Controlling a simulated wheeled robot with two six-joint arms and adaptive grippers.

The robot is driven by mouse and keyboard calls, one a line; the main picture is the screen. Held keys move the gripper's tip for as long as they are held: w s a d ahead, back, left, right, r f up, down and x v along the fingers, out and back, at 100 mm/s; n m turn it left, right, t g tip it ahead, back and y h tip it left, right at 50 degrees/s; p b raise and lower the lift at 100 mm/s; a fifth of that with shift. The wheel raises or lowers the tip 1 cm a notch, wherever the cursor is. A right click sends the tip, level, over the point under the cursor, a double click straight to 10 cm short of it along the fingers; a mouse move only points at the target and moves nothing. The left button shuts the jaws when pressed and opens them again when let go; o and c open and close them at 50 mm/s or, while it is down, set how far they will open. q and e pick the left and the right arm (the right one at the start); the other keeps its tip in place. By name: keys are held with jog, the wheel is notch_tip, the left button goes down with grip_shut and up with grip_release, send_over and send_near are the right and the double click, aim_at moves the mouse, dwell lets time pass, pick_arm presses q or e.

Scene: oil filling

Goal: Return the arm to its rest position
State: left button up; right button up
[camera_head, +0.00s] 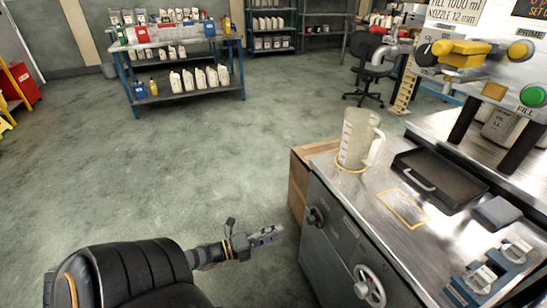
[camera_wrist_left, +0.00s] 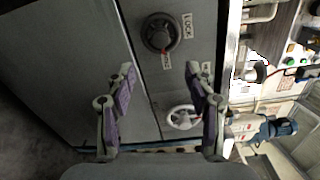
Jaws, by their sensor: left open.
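My left gripper (camera_head: 266,236) is in the lower middle of the head view, over the floor and left of the grey cabinet (camera_head: 345,250). It is apart from the cabinet. In the left wrist view its two fingers (camera_wrist_left: 164,92) are spread with nothing between them. Beyond them show the cabinet front, a dark round knob (camera_wrist_left: 161,33) and a white handwheel (camera_wrist_left: 184,117). A clear measuring jug (camera_head: 357,140) with a handle stands upright on the cabinet's metal top. My right gripper is not in view.
A black drip tray (camera_head: 440,181) and a yellow-outlined rectangle (camera_head: 403,208) are on the metal top. A filling machine with a green FILL button (camera_head: 533,96) stands at right. A table with bottles (camera_head: 187,97) is at the back. The floor between is clear.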

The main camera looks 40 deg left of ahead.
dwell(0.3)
pick_arm(q)
notch_tip(320, 180, down, 15)
jog(key=s+d+n+g+y, duration=0.15)
jog(key=n+g+y, duration=0.5)
jog(key=n, duration=0.65)
jog(key=s+d+f+n+g+y, duration=0.1)
jog(key=s+d+f+n+g, duration=0.4)
jog(key=s+f+n, duration=0.15)
jog(key=s+d+n+g, duration=0.3)
jog(key=s+d+n, duration=0.1)
jog(key=d+n, duration=0.1)
jog(key=s+a+r+p, duration=0.1)
jog(key=s+p, duration=0.8)
jog(key=p, duration=0.3)
jog(key=s+a+r+p, duration=0.2)
jog(key=s+p, duration=0.7)
jog(key=p, duration=0.3)
jog(key=shift+r+g, duration=0.3)
jog(key=shift+g, duration=0.15)
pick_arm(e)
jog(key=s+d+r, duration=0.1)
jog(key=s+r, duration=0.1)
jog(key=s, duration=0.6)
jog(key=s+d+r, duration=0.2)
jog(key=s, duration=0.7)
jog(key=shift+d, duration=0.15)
